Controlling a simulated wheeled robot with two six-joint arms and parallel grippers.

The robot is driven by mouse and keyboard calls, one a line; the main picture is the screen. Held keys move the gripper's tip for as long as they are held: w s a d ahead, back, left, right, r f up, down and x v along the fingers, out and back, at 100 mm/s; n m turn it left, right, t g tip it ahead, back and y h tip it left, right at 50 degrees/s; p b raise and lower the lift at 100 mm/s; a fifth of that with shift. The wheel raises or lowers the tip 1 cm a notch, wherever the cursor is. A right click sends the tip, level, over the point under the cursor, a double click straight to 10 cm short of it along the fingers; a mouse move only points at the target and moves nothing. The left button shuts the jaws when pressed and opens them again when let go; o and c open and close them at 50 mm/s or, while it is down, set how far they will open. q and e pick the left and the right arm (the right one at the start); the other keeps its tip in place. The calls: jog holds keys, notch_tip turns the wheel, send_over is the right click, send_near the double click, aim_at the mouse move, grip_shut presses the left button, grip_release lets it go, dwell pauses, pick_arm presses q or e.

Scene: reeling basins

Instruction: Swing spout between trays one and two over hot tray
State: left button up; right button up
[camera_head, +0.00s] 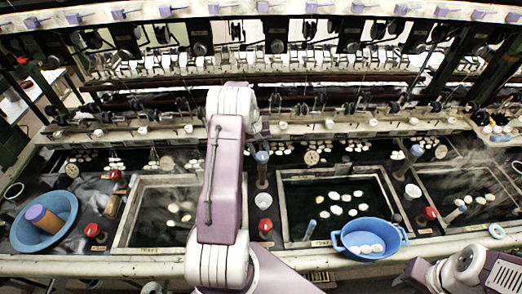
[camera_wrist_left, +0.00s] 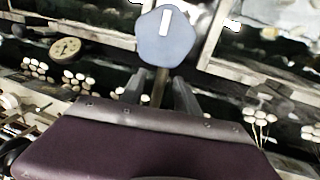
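The spout's blue knob (camera_head: 262,157) stands on an upright post between the left tray (camera_head: 122,225) and the middle tray (camera_head: 285,215). In the left wrist view the knob (camera_wrist_left: 166,38) is a blue faceted cap with a white mark. My left gripper (camera_wrist_left: 160,92) has its two dark fingers apart, one on each side of the post just below the knob, with gaps visible. In the head view my left arm hides most of that gripper. My right arm is at the lower right; its fingers cannot be made out clearly. Which tray is hot cannot be read.
A blue basin (camera_head: 345,240) with cocoons sits at the middle tray's front edge. A larger blue basin (camera_head: 25,235) holding an orange-purple cylinder (camera_head: 43,218) is at left. Red knobs (camera_head: 265,226) line the front. Another blue-topped post (camera_head: 415,152) stands beside the right tray (camera_head: 425,190). Reeling machinery spans the back.

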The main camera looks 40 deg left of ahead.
pick_arm(q)
jog(key=shift+s+a, duration=0.1)
jog(key=shift+s, duration=0.1)
jog(key=shift+w, duration=0.15)
grip_shut()
dwell(1.2)
